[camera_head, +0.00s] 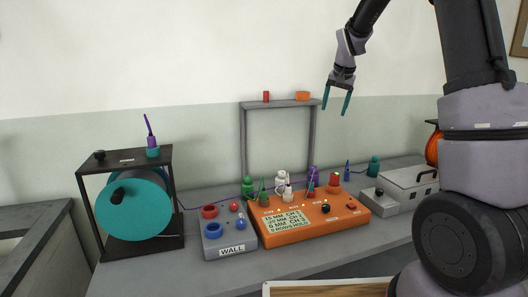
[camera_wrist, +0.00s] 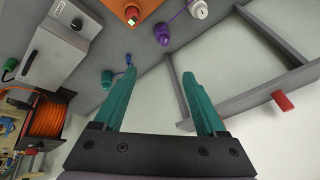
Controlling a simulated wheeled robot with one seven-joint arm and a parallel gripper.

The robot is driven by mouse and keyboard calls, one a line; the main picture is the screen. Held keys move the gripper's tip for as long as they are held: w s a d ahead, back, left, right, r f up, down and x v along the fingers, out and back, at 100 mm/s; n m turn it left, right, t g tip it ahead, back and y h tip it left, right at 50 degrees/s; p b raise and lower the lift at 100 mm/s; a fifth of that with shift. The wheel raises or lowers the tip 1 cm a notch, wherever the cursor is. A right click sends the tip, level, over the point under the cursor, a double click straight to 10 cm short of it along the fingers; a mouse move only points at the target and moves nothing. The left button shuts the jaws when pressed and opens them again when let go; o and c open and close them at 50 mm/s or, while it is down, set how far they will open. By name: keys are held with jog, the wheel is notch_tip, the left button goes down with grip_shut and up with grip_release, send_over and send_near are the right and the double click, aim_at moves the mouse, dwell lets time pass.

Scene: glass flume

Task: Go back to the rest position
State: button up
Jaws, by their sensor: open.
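My gripper (camera_head: 337,99) is open and empty, with two teal fingers pointing down. In the head view it hangs in the air at upper right, in front of the pale wall and above the bench. In the wrist view the open fingers (camera_wrist: 160,92) stand well apart with nothing between them.
A grey frame (camera_head: 243,140) with a red and an orange piece on top stands left of my gripper. Below are an orange console (camera_head: 300,232), a grey WALL box (camera_head: 227,236), a teal drum (camera_head: 137,208) and a grey box (camera_head: 405,188). Air around the fingers is clear.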

jog(key=s+r+t+y, duration=0.1)
jog(key=s+r, duration=0.4)
jog(key=s, duration=0.5)
jog(key=s+r, duration=0.5)
jog(key=s, duration=0.5)
jog(key=s+f+n+t, duration=0.1)
jog(key=s+f, duration=0.1)
jog(key=s, duration=1.4)
jog(key=shift+s+a+y, duration=0.2)
jog(key=shift+a+y, duration=0.1)
jog(key=shift+a, duration=0.05)
jog(key=shift+c, duration=0.3)
